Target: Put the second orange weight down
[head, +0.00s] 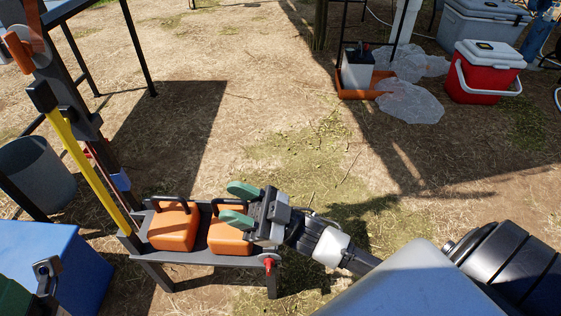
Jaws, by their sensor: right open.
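Two orange weights with black handles rest side by side on a dark metal platform (210,258). The left weight (173,230) stands clear of my grippers. The right weight (228,238) sits beside it, partly covered by my right gripper (240,204). That gripper has green fingers, and they are spread open around the area of the right weight's handle. The gripper's body hides the right end of this weight. I cannot tell whether a finger touches the handle. My left gripper is not clearly seen in the head view.
A dark upright post with a yellow bar (88,163) rises at the platform's left end. A blue box (85,285) and a grey bucket (38,172) stand left. A red cooler (485,72) stands at back right. Open straw-covered ground lies behind the platform.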

